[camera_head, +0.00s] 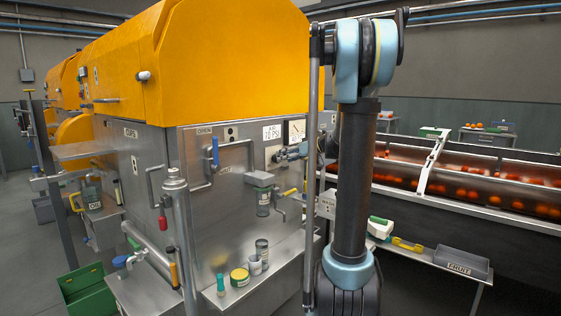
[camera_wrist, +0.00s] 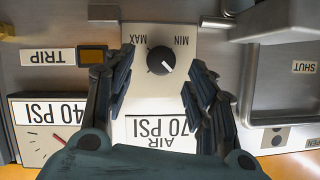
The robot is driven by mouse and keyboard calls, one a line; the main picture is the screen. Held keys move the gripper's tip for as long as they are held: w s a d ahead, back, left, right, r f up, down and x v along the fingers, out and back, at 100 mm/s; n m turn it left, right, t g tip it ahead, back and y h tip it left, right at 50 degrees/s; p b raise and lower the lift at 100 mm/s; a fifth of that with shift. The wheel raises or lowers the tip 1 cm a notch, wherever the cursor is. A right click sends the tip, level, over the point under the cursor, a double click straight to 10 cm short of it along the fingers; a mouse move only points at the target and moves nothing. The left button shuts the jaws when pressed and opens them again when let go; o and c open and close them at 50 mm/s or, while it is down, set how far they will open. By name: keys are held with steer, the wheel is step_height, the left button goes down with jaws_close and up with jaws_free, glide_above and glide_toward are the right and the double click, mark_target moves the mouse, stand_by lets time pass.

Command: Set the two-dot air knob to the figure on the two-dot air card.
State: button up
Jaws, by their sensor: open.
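The air knob (camera_wrist: 161,60) is a dark round knob with a white pointer mark, on a pale plate marked MAX and MIN. In the wrist view, the mark points to the lower right. The air card (camera_wrist: 160,131) appears to read AIR 70 PSI; it also shows in the head view (camera_head: 271,132). In the head view my gripper (camera_head: 284,154) is at the panel, hiding the knob.
A dial with a red needle and a 40 PSI label (camera_wrist: 45,130) is beside the card. A blue-handled lever (camera_head: 215,152) and a shelf with jars (camera_head: 240,277) are nearby.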

steer(key=shift+x, duration=1.9)
steer(key=c, duration=1.1)
